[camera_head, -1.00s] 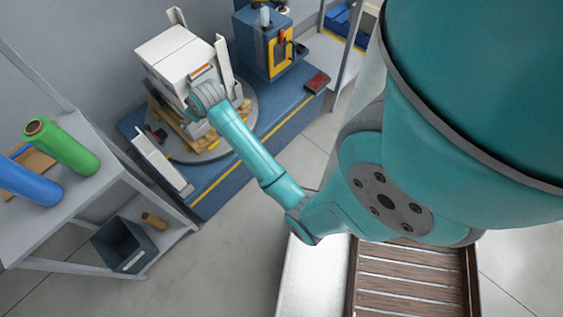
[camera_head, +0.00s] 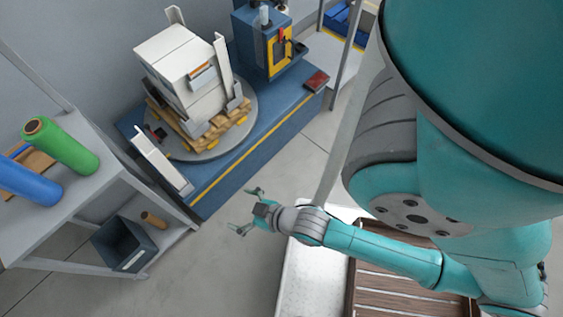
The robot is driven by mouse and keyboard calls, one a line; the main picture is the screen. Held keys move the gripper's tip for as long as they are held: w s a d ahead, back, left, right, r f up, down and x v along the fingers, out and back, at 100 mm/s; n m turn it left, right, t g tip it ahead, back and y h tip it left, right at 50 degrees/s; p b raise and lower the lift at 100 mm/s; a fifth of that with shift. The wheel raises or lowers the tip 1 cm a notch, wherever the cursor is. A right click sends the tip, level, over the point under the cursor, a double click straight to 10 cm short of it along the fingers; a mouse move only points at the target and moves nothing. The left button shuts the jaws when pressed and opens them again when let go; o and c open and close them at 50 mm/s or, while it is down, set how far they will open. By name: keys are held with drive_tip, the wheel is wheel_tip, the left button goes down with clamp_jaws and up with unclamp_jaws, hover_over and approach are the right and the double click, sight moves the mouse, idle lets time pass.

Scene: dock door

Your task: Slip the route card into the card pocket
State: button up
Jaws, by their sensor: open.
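A stack of white boxes (camera_head: 180,55) stands on a wooden pallet on the round turntable. On its front-facing side is a small grey pocket-like piece (camera_head: 203,80), which looks like the card pocket. A thin orange-edged piece (camera_head: 201,69) shows at its top, perhaps the route card; it is too small to tell how deep it sits. My gripper (camera_head: 246,211) is open and empty, over the floor in front of the blue platform, well apart from the boxes.
The turntable (camera_head: 215,148) sits on the blue platform (camera_head: 265,135). A blue-yellow machine (camera_head: 265,45) and a dark red item (camera_head: 316,80) are at its back right. A shelf with green (camera_head: 62,147) and blue (camera_head: 28,182) rolls stands left. Floor between is clear.

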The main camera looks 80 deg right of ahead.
drive_tip(key=s+a+r+n+t+y, duration=0.1)
drive_tip(key=s+a+r, duration=0.1)
drive_tip(key=s+r, duration=0.4)
drive_tip(key=s+a+r+n+t+y, duration=0.1)
drive_tip(key=s+a+r, duration=0.2)
drive_tip(key=s+r, duration=0.3)
drive_tip(key=shift+s+r+t, duration=0.2)
drive_tip(key=shift+r+t, duration=0.2)
drive_tip(key=shift+r, duration=0.4)
